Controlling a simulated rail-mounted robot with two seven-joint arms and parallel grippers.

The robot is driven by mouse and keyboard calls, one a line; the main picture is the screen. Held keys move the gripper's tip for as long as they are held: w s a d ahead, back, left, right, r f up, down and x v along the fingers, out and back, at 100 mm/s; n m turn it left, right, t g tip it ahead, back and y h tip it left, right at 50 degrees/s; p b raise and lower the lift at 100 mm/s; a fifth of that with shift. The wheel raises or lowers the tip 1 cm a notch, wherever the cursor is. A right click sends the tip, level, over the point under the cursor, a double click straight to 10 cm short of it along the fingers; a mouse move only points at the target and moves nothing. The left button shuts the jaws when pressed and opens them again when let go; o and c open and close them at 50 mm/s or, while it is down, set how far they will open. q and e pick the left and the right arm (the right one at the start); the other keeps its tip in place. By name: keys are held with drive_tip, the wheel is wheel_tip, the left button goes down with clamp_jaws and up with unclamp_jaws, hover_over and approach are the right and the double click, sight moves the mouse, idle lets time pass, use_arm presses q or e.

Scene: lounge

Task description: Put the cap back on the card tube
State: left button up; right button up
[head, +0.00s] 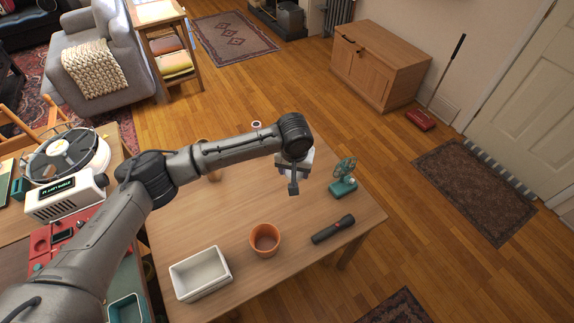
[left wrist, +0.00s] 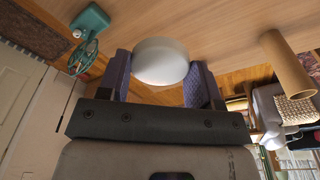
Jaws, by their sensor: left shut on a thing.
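My left gripper (head: 293,187) is over the far right part of the wooden table (head: 190,220). In the left wrist view its two fingers (left wrist: 165,80) are shut on a round white cap (left wrist: 160,60). I cannot make out the cap clearly in the head view. The brown card tube (left wrist: 287,62) stands apart from the gripper, at the right of the left wrist view. In the head view the tube (head: 215,175) is mostly hidden behind my left arm, left of the gripper. My right gripper is not in view.
A green fan (head: 343,178) stands just right of the gripper. A black torch (head: 333,230), an orange pot (head: 265,240) and a white tray (head: 201,262) line the near side. The table's middle is clear.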

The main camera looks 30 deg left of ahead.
use_arm(q)
drive_tip(key=s+d+r+m, duration=0.2)
drive_tip(key=s+r+m, duration=0.1)
drive_tip(key=s+r, duration=0.7)
wheel_tip(320, 180, up, 3)
drive_tip(key=shift+s+r, duration=0.2)
drive_tip(key=shift+s, duration=0.15)
